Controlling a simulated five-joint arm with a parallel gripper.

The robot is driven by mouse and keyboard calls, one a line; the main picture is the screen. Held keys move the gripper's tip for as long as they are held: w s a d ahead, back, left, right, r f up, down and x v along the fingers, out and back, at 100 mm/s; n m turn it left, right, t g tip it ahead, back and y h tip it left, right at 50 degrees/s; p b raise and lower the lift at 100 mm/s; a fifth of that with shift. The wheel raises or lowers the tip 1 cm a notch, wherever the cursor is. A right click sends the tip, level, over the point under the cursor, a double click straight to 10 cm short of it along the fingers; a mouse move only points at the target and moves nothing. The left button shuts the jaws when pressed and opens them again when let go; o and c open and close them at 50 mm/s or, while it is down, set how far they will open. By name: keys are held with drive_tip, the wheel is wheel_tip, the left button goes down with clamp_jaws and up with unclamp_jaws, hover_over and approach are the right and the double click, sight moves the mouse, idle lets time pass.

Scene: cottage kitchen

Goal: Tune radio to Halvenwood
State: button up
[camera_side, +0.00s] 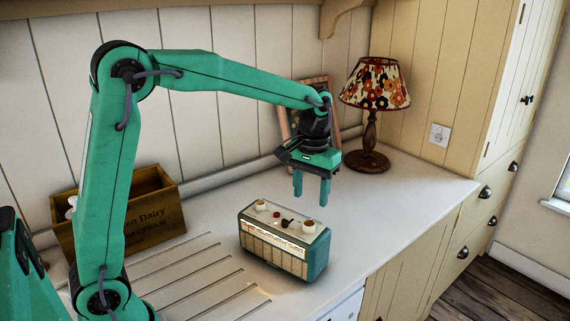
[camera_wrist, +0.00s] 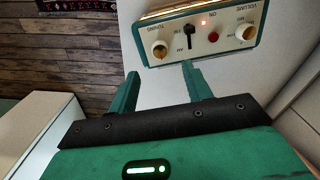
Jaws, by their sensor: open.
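A green radio (camera_side: 285,262) stands upright on the counter, its pale dial strip (camera_side: 271,238) facing front; the station names and pointer are too small to read. In the wrist view, the cream tuning knob (camera_wrist: 159,50) lies at the left of the top panel, beside a dark lever (camera_wrist: 188,38). A red button (camera_wrist: 213,38) and the cream volume knob (camera_wrist: 245,33) are to the right. A small red light glows by "ON". In the side view the tuning knob (camera_side: 308,227) is the right one. My gripper (camera_side: 311,196) is open and empty, above and apart from it, fingers downward.
A flower-shaded lamp (camera_side: 369,132) and a leaning picture frame (camera_side: 292,126) stand behind my gripper. A wooden crate (camera_side: 154,214) is at the left, near drain grooves. The counter (camera_side: 385,235) is clear right of the radio, up to its front edge.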

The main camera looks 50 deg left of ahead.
sight(310, 223)
drive_tip(key=shift+f, duration=0.1)
drive_tip(key=shift+f, duration=3.8)
drive_tip(key=c, duration=1)
drive_tip(key=shift+m, duration=0.4)
drive_tip(key=m, duration=0.6)
drive_tip(key=shift+r, duration=0.1)
drive_tip(key=m, duration=0.6)
drive_tip(key=shift+m, duration=0.3)
